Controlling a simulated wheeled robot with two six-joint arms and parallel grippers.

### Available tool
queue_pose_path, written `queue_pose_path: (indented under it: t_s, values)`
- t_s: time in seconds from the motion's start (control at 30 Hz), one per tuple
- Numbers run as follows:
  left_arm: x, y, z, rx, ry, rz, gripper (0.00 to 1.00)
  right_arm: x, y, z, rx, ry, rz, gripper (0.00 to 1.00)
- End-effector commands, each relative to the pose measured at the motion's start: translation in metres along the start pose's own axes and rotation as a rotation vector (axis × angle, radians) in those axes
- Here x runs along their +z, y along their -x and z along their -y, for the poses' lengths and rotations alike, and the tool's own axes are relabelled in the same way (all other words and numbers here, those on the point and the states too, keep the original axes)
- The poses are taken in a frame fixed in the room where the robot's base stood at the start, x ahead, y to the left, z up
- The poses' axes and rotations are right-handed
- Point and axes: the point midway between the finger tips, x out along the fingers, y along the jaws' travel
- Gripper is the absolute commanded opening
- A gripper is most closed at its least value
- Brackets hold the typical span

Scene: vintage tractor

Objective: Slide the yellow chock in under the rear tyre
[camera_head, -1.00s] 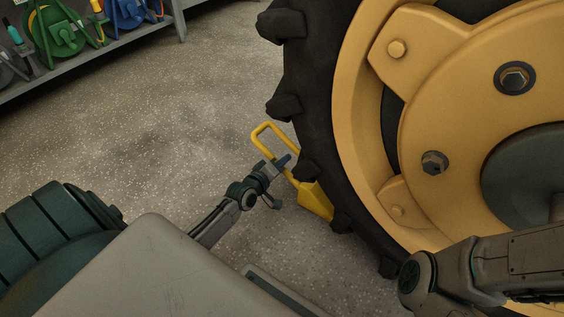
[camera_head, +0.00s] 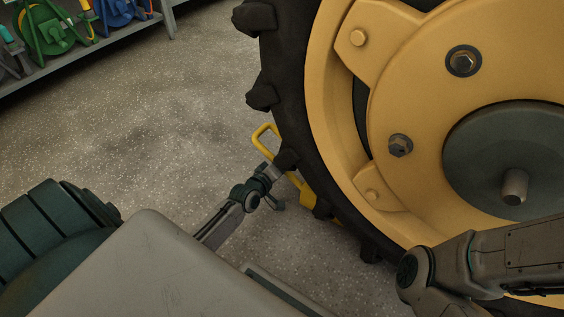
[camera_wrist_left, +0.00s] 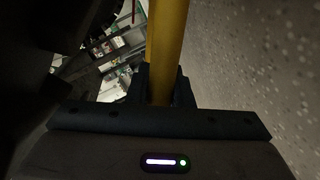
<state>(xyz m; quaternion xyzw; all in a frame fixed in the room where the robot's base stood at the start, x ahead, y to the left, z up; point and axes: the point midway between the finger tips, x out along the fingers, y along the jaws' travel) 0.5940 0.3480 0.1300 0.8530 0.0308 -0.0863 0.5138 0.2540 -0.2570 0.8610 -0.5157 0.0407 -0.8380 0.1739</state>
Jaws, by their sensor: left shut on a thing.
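The yellow chock (camera_head: 309,196) is on the floor at the rear tyre (camera_head: 291,110), its wedge end largely hidden behind the tyre's lugs. Its looped handle (camera_head: 257,139) sticks out to the upper left. My left gripper (camera_head: 276,185) is shut on a bar of the handle beside the tyre. In the left wrist view the yellow bar (camera_wrist_left: 168,40) runs up from between the fingers (camera_wrist_left: 160,88). I cannot tell how far the wedge reaches under the tread. My right arm crosses the lower right; its gripper is out of view.
The large yellow wheel rim (camera_head: 330,100) and hub fill the right side. A low shelf (camera_head: 100,45) with green and blue reels stands at the upper left. The speckled floor (camera_head: 140,130) left of the tyre is clear.

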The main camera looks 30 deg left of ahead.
Motion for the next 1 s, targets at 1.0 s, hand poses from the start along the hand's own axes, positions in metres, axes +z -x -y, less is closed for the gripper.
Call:
queue_pose_path:
  t_s: [1.0]
  values:
    - [0.003, -0.0014, 0.0043, -0.002, 0.006, 0.001, 0.33, -0.0017, 0.0032, -0.0009, 0.0, 0.0, 0.0, 0.36]
